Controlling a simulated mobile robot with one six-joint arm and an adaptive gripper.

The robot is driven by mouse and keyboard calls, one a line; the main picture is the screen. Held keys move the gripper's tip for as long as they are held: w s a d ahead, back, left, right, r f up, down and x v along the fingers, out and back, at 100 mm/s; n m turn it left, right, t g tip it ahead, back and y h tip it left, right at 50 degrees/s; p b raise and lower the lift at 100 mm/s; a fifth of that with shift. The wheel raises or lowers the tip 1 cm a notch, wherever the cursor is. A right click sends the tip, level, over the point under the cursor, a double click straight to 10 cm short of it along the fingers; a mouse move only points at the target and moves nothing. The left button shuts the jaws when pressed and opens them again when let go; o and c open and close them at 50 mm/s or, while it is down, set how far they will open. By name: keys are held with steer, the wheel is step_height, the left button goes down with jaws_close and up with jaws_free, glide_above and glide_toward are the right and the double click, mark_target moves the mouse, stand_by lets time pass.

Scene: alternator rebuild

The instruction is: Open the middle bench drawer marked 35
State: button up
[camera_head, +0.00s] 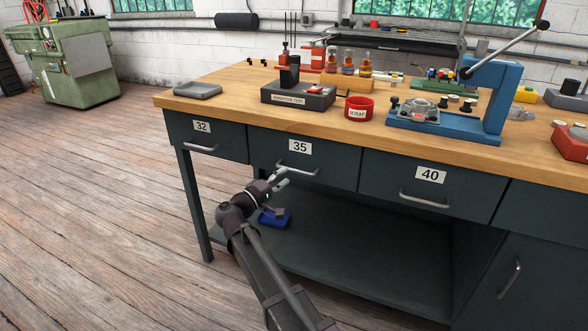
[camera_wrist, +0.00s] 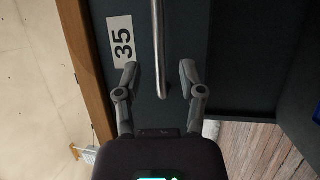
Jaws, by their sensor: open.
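The middle drawer marked 35 (camera_head: 330,166) is a dark grey front under the wooden bench top, and it looks closed. Its bar handle (camera_head: 298,170) is metal. My gripper (camera_head: 281,178) is at the handle's lower side in the head view. In the wrist view the picture is turned on its side, with the 35 label (camera_wrist: 122,42) at upper left. There the handle (camera_wrist: 158,50) runs down from the top and ends between the two fingertips of my gripper (camera_wrist: 161,80). The fingers are apart, one on each side of the bar, and do not visibly touch it.
Drawer 32 (camera_head: 215,133) is to the left and drawer 40 (camera_head: 430,192) to the right, both closed. A blue item (camera_head: 274,218) sits on the lower shelf below my gripper. A bench leg (camera_head: 194,205) stands at left. The floor in front is clear.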

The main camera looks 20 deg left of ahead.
mark_target(294, 169)
steer(key=shift+x, duration=2.05)
jaws_close()
steer(key=shift+d, duration=0.15)
